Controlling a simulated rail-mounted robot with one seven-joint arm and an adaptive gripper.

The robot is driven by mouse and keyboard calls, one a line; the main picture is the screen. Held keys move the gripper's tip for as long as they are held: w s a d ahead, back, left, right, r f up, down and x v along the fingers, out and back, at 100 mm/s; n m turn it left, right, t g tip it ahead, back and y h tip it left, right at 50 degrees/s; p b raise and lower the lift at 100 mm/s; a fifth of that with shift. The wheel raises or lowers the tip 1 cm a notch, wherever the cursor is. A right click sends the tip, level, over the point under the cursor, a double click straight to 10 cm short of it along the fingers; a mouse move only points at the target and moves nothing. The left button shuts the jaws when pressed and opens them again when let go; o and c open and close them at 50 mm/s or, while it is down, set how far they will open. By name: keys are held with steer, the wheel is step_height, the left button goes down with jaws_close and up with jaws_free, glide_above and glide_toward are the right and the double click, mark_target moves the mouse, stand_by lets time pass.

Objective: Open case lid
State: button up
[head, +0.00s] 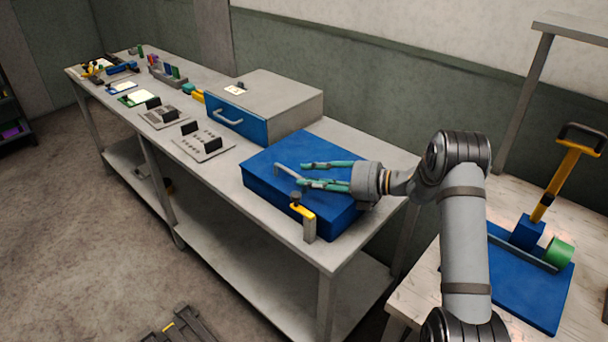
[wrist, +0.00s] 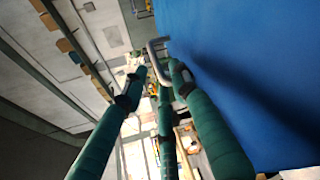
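A blue case (head: 268,164) lies on the long grey bench, and its lid looks shut and flat. I cannot tell whether a finger touches the handle.
A yellow-topped clamp or latch (head: 303,212) stands at the case's front corner. A grey box with a blue drawer front (head: 237,122) stands behind the case. Small trays and parts line the far bench. A side table (head: 520,200) at right holds a blue plate and yellow-handled tool.

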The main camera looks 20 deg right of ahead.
steer(key=shift+x, duration=1)
steer(key=shift+c, duration=1.3)
steer(key=c, duration=0.4)
steer(key=shift+d+r, duration=0.1)
steer(key=shift+d, duration=0.05)
jaws_close()
